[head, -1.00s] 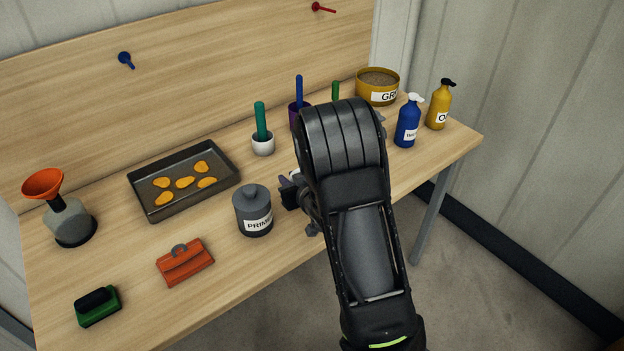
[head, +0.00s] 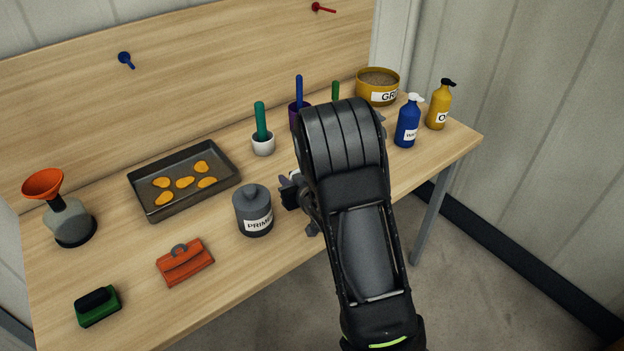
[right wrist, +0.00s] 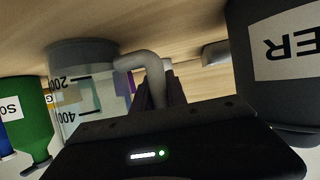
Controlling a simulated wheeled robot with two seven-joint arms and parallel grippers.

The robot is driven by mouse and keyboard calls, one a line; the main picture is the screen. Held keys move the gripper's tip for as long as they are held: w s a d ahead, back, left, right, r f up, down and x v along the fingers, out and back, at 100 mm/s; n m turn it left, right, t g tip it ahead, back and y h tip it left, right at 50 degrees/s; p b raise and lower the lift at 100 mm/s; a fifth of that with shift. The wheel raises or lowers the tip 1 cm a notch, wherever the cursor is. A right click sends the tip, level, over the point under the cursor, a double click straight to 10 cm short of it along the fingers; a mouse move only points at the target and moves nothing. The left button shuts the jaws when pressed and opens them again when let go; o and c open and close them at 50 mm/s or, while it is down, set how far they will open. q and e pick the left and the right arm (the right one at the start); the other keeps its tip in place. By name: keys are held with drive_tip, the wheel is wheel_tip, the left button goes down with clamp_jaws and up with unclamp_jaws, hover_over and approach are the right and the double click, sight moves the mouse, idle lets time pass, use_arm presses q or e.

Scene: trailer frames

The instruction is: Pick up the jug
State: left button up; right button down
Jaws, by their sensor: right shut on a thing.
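The jug (right wrist: 85,92) shows in the right wrist view, which looks upside down. It is clear, with dark measuring marks "200" and "400" and a bent grey handle (right wrist: 147,62). My right gripper (right wrist: 165,88) is shut on the handle. The jug's base end is at the bench top; I cannot tell whether it touches. In the head view my right arm hides the jug, and only part of the right gripper (head: 291,194) shows left of the arm. My left gripper is in neither view.
A grey primer can (head: 253,212) stands close left of my right gripper. Behind are a white pot (head: 263,146) and a tub (head: 378,81). Blue (head: 407,122) and yellow (head: 439,106) bottles stand right.

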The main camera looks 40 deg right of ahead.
drive_tip(key=shift+r, duration=0.2)
idle(0.4)
wheel_tip(320, 180, up, 10)
drive_tip(key=shift+f, duration=0.15)
idle(0.8)
drive_tip(key=shift+s+f, duration=0.1)
idle(0.7)
